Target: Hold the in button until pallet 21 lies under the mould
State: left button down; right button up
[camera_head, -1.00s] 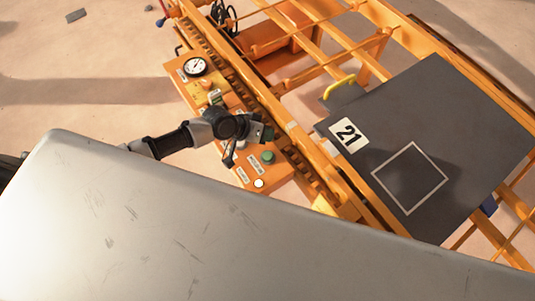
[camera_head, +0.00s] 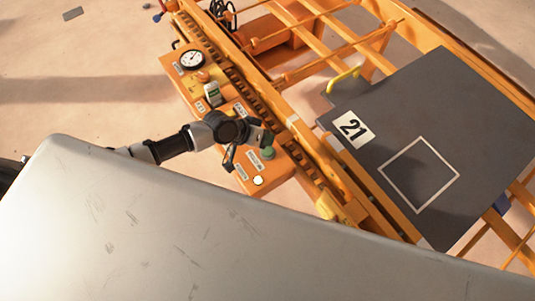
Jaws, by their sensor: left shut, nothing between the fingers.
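Pallet 21 (camera_head: 462,130) is a dark grey plate with a white "21" label and a white square outline. It lies on the orange frame at the right, partly in shadow. I cannot make out the mould. The orange control panel (camera_head: 190,82) carries a green button (camera_head: 267,153) and a white button (camera_head: 258,181). Their labels are too small to read. My left gripper (camera_head: 265,139) is shut and empty, right at the upper edge of the green button, partly covering it. I cannot tell whether it touches the button. My right gripper is not in view.
A large scratched grey metal surface (camera_head: 150,225) fills the foreground and hides what lies below it. A gauge (camera_head: 191,60) and a small display (camera_head: 213,95) sit on the panel. A yellow handle (camera_head: 343,79) stands beside the pallet. Sandy floor lies open at the left.

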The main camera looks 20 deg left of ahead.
aim_at(268, 151)
pick_arm(q)
notch_tip(268, 151, down, 2)
jog(key=shift+f+b, duration=0.15)
jog(key=shift+b, duration=0.4)
jog(key=shift+f, duration=0.1)
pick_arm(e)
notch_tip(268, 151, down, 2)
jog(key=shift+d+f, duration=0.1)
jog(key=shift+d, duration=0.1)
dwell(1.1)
pick_arm(q)
jog(key=shift+f+b, duration=0.4)
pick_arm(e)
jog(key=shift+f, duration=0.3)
